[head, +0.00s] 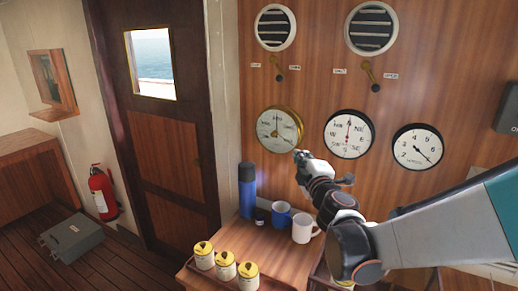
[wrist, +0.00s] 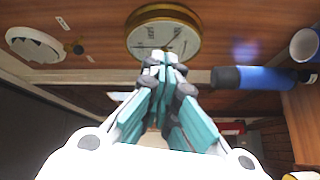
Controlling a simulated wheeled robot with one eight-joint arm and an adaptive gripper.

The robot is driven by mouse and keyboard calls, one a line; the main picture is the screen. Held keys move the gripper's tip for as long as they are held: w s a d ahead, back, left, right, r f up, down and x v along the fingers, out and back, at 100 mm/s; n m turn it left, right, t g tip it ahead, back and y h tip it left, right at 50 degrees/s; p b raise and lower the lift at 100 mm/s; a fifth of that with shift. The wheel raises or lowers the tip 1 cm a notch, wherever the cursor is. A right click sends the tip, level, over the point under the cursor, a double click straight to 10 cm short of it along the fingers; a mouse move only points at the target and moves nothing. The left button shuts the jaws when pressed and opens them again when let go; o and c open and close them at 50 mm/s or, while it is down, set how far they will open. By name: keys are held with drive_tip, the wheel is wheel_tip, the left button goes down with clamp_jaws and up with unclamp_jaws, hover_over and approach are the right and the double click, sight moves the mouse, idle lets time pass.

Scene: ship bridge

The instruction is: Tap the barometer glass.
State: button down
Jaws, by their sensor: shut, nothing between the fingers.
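The dial I take to be the barometer (head: 275,126) hangs at the left of a row of three on the wooden wall. It has a brass rim, a pale face and a dark needle; its lettering is too small to read surely. My gripper (head: 299,154) is shut and empty, close to the dial's lower right rim. In the wrist view the barometer (wrist: 163,34) is straight ahead, and the shut fingertips (wrist: 164,58) overlap its lower edge. I cannot tell whether they touch the glass.
A compass-lettered dial (head: 349,133) and a numbered dial (head: 417,147) hang to the right. Below, a blue flask (head: 247,190), a blue mug (head: 281,213), a white mug (head: 303,230) and yellow-and-white tins (head: 225,265) stand on the wooden counter. Vents (head: 275,27) and small levers (head: 279,73) are above.

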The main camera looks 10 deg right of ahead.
drive_tip(key=w+a+f+n+y, duration=0.1)
drive_tip(key=f+n, duration=0.1)
drive_tip(key=w+a+f+n+y, duration=0.1)
drive_tip(key=a+f+n, duration=0.1)
drive_tip(key=shift+w+a+y, duration=0.15)
drive_tip(key=shift+y, duration=0.25)
drive_tip(key=b, duration=0.1)
approach(277, 142)
drive_tip(key=w+a, duration=0.2)
drive_tip(key=a, duration=0.1)
drive_tip(key=shift+w+d+r+b, duration=0.15)
drive_tip(key=shift+w+d+b, duration=0.15)
drive_tip(key=shift+w+d, duration=0.9)
drive_tip(key=shift+w+a, duration=0.1)
drive_tip(key=shift+w, duration=0.05)
